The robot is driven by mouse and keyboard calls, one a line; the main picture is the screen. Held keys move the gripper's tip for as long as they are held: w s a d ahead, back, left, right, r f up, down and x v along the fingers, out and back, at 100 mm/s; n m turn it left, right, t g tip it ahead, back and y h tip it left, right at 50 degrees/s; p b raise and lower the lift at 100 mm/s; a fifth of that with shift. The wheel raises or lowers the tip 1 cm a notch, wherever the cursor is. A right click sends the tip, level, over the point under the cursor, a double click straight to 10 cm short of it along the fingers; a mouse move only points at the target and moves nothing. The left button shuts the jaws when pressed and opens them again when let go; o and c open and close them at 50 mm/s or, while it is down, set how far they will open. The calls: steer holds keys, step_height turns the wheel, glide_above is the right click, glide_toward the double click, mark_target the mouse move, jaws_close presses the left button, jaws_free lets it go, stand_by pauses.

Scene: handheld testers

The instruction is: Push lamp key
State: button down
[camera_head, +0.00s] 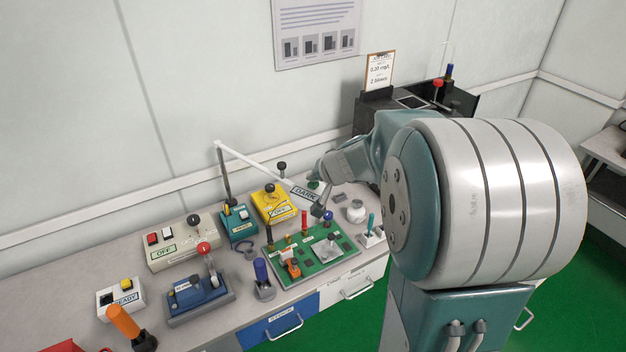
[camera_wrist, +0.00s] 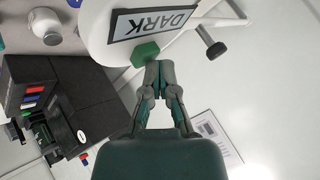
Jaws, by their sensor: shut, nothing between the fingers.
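The lamp's white base (camera_head: 322,198) stands at the back of the bench in the head view, with a sign reading DARK (camera_head: 304,192). Its green key (camera_head: 314,184) sits just behind the sign. In the wrist view the green key (camera_wrist: 145,54) is a green block at the edge of the white base (camera_wrist: 105,40), beside the upside-down DARK sign (camera_wrist: 160,20). My gripper (camera_wrist: 159,66) is shut and empty, its fingertips right beside the key; I cannot tell whether they touch it. In the head view my gripper (camera_head: 317,173) is small and partly hidden by my arm.
A yellow box (camera_head: 274,204), a teal box (camera_head: 239,224) and a green board (camera_head: 312,258) stand left and front of the lamp. A white jar (camera_head: 356,211) is close by on its right. A black machine (camera_head: 420,105) stands behind my arm. A wall bounds the back.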

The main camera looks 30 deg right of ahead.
mark_target(314, 184)
steer(key=shift+r, duration=0.4)
steer(key=shift+r, duration=3)
